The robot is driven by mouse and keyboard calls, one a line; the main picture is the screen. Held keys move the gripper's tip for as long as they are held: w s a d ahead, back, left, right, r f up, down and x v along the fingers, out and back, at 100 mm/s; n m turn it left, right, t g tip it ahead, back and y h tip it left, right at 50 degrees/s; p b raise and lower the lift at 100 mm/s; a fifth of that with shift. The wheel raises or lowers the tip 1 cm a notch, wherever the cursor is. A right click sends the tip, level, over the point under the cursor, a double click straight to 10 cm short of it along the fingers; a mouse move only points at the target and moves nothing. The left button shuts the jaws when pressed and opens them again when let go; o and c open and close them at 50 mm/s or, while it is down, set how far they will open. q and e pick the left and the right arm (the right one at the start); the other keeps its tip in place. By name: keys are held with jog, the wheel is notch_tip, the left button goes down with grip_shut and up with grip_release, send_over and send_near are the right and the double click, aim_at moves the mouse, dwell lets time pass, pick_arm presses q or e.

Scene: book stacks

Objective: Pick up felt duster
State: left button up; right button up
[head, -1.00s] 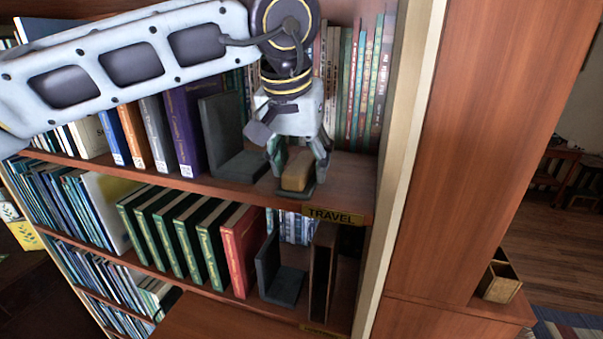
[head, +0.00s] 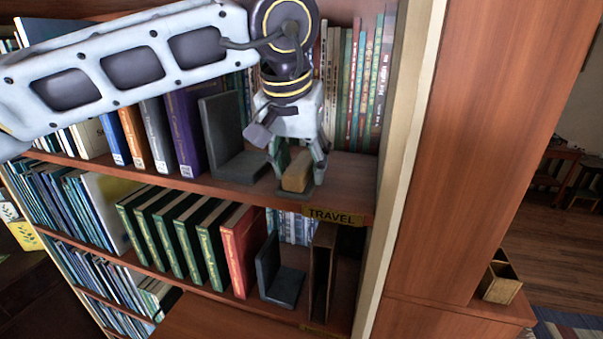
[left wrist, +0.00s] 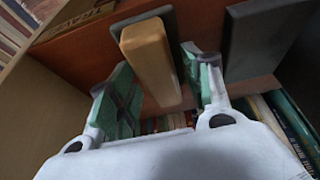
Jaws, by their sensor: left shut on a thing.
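The felt duster (head: 296,177), a tan block on a dark grey base, is at the front edge of the upper shelf, above the TRAVEL label. In the left wrist view the duster (left wrist: 152,58) lies between the two green-padded fingers. My left gripper (head: 298,168) points down from above, shut on the duster with one finger on each side. The fingers hide part of its sides, and I cannot tell whether its base still touches the shelf. My right gripper is in neither view.
A dark grey bookend (head: 228,140) stands just left of the duster, beside a purple book (head: 184,130). Thin books (head: 365,90) stand behind my gripper. The cream shelf side (head: 412,130) closes the right. The shelf (head: 350,175) is bare right of the duster.

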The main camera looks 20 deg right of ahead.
aim_at(303, 160)
pick_arm(q)
jog(key=shift+f, duration=0.1)
jog(key=c, duration=0.4)
jog(key=shift+r, duration=0.25)
jog(key=shift+r+b, duration=0.35)
jog(key=shift+r, duration=1.4)
jog(key=shift+s+a, duration=0.1)
jog(key=shift+s, duration=0.05)
jog(key=s+a+b, duration=0.5)
jog(key=s+a, duration=0.5)
jog(key=s, duration=0.4)
jog(key=shift+s, duration=0.3)
